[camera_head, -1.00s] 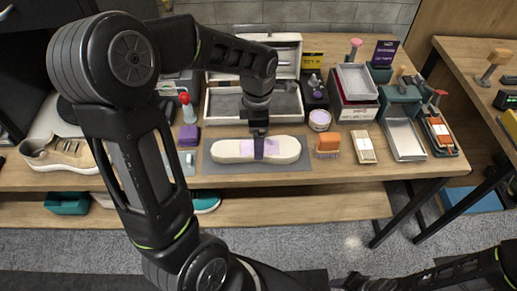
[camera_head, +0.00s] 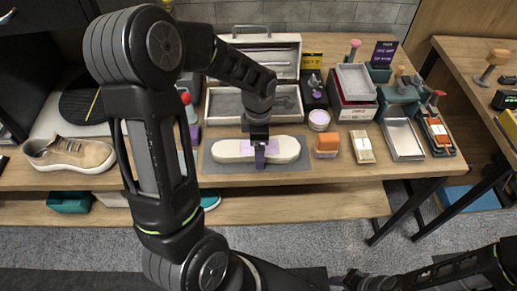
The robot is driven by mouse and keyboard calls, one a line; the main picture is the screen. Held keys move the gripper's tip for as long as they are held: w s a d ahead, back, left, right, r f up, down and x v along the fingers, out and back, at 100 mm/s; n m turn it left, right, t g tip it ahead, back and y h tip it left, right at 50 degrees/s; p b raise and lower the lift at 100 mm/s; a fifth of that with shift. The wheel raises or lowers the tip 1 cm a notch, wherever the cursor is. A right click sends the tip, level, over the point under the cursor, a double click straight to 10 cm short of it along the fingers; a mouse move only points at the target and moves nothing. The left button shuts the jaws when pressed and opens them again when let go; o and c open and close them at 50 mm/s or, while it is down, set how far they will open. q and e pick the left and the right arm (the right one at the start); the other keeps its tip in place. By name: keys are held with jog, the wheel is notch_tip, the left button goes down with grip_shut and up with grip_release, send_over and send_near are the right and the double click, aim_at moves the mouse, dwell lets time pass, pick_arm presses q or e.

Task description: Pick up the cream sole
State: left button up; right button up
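The cream sole (camera_head: 285,148) lies lengthwise on a grey mat (camera_head: 296,167) on the workbench, with a pale lilac patch near its middle. My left gripper (camera_head: 260,158) points down at the middle of the sole. A purple-grey finger overlaps the sole's near side and reaches down past its near edge. The far finger is hidden, so I cannot tell whether the fingers press on the sole. The sole appears flat on the mat. My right gripper (camera_head: 352,281) is low at the bottom of the view, away from the bench; its opening is unclear.
An open case (camera_head: 228,116) stands behind the sole. A round tub (camera_head: 319,119), an orange-topped brush (camera_head: 326,145) and a metal tray (camera_head: 403,139) are to the right. A beige sneaker (camera_head: 67,153) is at the left. A strip of bench before the mat is clear.

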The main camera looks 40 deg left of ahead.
pick_arm(q)
jog(key=c, duration=1.6)
notch_tip(320, 180, up, 10)
jog(key=b, duration=0.1)
dwell(0.5)
